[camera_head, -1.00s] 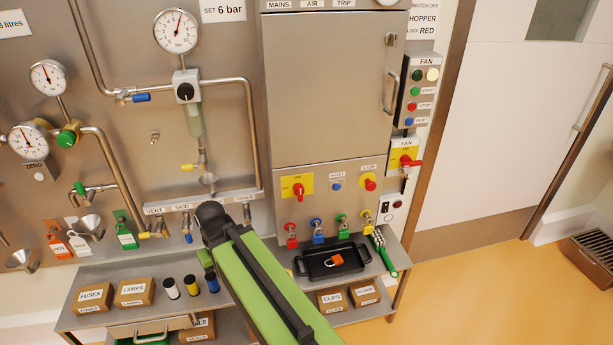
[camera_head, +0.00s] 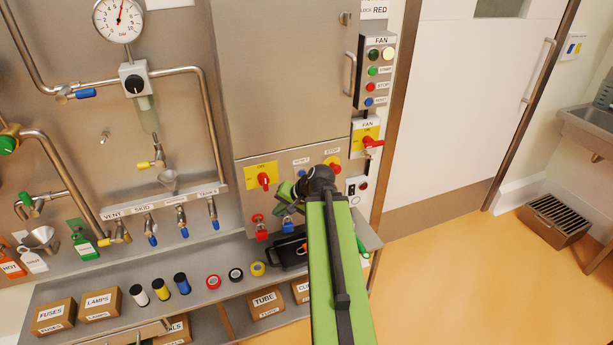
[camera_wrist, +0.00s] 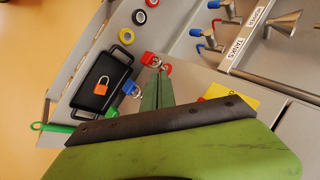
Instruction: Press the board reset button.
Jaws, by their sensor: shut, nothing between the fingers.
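The board's blue reset button (camera_head: 303,174) is on the grey panel below the cabinet door, between a red rotary switch on a yellow plate (camera_head: 262,178) and the red stop button (camera_head: 333,163). My gripper (camera_head: 286,193) is shut and empty, just below and left of the button in the head view; I cannot tell the gap in depth. My wrist partly covers the panel's right side. In the wrist view my shut green fingers (camera_wrist: 158,90) point toward the red padlock (camera_wrist: 154,62). The blue button is not visible there.
The fan box (camera_head: 376,75) up to the right has its own blue reset button (camera_head: 369,101). Padlocks hang under the panel. A black tray (camera_wrist: 101,84) with an orange padlock lies on the shelf below. Valves (camera_head: 211,210) stand to the left. Open floor lies right.

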